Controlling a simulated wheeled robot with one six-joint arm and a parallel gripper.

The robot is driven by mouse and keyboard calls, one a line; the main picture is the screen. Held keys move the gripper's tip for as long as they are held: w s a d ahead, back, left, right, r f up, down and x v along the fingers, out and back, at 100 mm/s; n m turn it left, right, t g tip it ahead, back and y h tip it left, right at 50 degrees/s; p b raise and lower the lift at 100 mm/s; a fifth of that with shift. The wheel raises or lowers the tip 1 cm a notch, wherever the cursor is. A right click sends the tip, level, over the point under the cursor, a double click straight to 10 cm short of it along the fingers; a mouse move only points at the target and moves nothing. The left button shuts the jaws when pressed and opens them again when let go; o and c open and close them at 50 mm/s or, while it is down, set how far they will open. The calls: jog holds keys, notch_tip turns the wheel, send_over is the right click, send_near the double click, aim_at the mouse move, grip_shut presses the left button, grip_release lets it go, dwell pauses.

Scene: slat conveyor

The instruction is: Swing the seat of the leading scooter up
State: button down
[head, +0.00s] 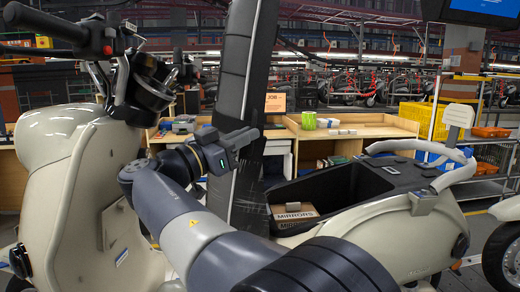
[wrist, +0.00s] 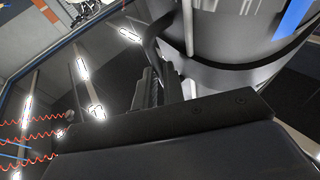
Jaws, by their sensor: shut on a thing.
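The leading scooter (head: 70,165) is cream coloured and fills the left and middle of the head view. Its long dark seat (head: 250,75) stands nearly upright, with the top end beyond the picture's upper edge. The storage well (head: 335,190) beneath is uncovered, and a box marked MIRRORS (head: 295,212) lies in it. My gripper (head: 246,137) is at the seat, partway up, and shut on it; the exact contact is hard to make out. The gripper's dark fingers (wrist: 157,88) show in the middle of the wrist view.
The handlebar (head: 95,40) stands at the left. Behind is a wooden bench (head: 375,130) with small goods. Another scooter's wheel (head: 505,255) shows at the right edge.

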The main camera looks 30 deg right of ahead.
jog(key=shift+w+a+f+h+b, duration=0.15)
jog(key=shift+w+a+b, duration=0.05)
jog(key=shift+a, duration=0.2)
jog(key=shift+w+a+f+h+b, duration=0.15)
jog(key=shift+a, duration=0.2)
jog(key=c, duration=1.5)
grip_release()
jog(key=b+v, duration=0.1)
jog(key=v, duration=0.9)
jog(key=shift+a+b, duration=0.3)
jog(key=shift+a, duration=0.05)
jog(key=shift+s, duration=0.1)
